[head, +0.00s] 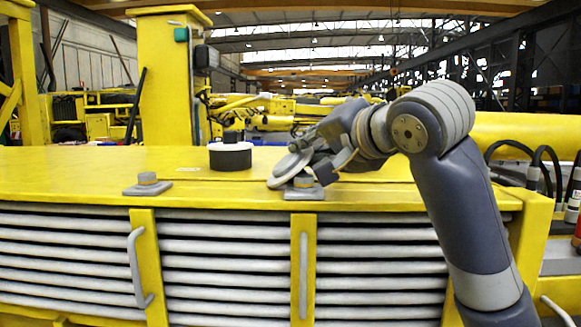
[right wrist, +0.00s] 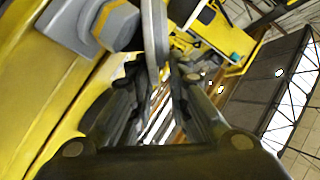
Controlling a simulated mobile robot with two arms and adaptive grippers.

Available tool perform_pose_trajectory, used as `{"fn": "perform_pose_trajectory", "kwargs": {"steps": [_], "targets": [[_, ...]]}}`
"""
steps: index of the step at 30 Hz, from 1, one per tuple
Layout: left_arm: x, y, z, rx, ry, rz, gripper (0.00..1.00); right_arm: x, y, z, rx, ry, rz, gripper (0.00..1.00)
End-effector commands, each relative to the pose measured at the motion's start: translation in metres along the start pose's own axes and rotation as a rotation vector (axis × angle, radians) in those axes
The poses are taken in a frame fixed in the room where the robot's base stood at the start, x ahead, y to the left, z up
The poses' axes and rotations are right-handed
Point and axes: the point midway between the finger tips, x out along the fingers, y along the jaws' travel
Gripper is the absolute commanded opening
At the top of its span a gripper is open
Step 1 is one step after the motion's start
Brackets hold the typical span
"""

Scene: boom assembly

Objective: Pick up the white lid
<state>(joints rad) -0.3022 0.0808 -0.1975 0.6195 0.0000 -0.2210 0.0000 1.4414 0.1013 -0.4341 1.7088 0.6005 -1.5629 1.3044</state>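The white lid (head: 289,167), a thin pale grey-white disc, is tilted up on edge above the yellow deck in the head view. My right gripper (head: 306,158) comes in from the right and is at the lid's upper right side. In the right wrist view the lid (right wrist: 154,35) shows edge-on as a thin grey strip, with its lower end between the fingertips (right wrist: 163,75), which close on it. Part of the lid's rim is hidden by the fingers. Its lower edge is close to the deck; I cannot tell whether it touches. My left gripper is not in view.
A grey bolt on a plate (head: 304,189) is right below the lid; it also shows in the right wrist view (right wrist: 112,22). Another bolt plate (head: 148,189) and a black-and-white cylinder (head: 230,158) stand to the left. A yellow post (head: 165,80) rises behind. The deck's far left is clear.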

Motion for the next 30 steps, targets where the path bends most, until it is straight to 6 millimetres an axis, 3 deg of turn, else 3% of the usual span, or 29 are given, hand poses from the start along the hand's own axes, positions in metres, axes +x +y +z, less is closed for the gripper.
{"fn": "perform_pose_trajectory", "kwargs": {"steps": [14, 23, 30], "targets": [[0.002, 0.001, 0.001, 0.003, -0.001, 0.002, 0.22, -0.002, -0.004, -0.003, 0.0, 0.001, -0.001, 0.0], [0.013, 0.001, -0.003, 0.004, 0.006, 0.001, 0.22, -0.009, -0.027, -0.019, 0.0, 0.002, -0.004, 0.0], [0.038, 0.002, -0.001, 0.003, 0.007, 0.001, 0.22, -0.056, -0.032, 0.002, -0.003, 0.003, -0.007, 0.0]]}}
